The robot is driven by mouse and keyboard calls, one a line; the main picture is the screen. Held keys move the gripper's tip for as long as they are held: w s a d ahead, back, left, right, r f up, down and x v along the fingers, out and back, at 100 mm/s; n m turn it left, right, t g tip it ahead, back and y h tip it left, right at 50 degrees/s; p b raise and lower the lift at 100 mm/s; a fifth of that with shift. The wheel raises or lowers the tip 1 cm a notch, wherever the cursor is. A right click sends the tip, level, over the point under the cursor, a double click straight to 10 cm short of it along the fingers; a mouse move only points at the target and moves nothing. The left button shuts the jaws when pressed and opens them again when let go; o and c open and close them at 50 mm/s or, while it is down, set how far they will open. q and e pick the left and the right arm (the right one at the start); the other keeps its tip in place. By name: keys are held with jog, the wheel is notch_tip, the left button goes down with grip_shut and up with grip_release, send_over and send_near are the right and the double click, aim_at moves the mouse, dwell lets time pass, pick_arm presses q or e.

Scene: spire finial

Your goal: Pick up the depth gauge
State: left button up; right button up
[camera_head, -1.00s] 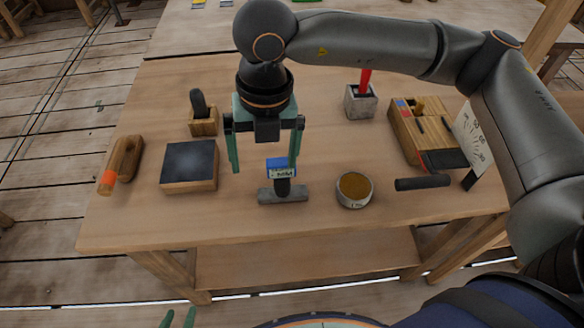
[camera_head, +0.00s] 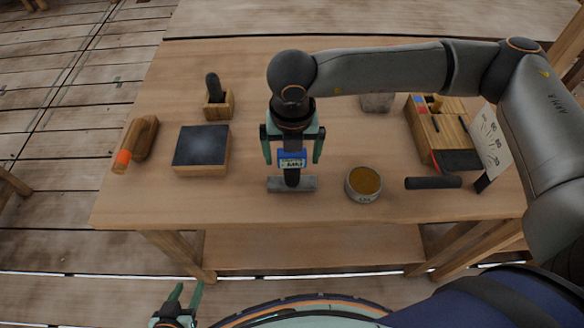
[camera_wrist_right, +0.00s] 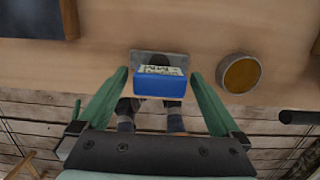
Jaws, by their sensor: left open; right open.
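The depth gauge (camera_head: 292,160) stands upright on the workbench, with a blue display head, a dark stem and a flat grey base bar (camera_head: 305,185). In the right wrist view its blue head (camera_wrist_right: 160,84) and grey base lie between and just beyond the fingertips. My right gripper (camera_head: 292,160) is open above the gauge, its green fingers on either side of the blue head. In the wrist view, gaps show between fingers and head. My left gripper (camera_head: 185,297) is open and empty, low at the bottom left, off the bench.
A round tin (camera_head: 363,184) stands right of the gauge, and a dark-topped block (camera_head: 201,147) left. A black-handled tool (camera_head: 433,183), a wooden box (camera_head: 450,132) and a dial card (camera_head: 490,145) are at the right. A wooden tool (camera_head: 138,140) lies far left.

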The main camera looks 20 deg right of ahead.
jog(key=shift+w+f, duration=0.2)
jog(key=shift+f, duration=1.2)
jog(key=c, duration=1.5)
jog(key=shift+r, duration=0.15)
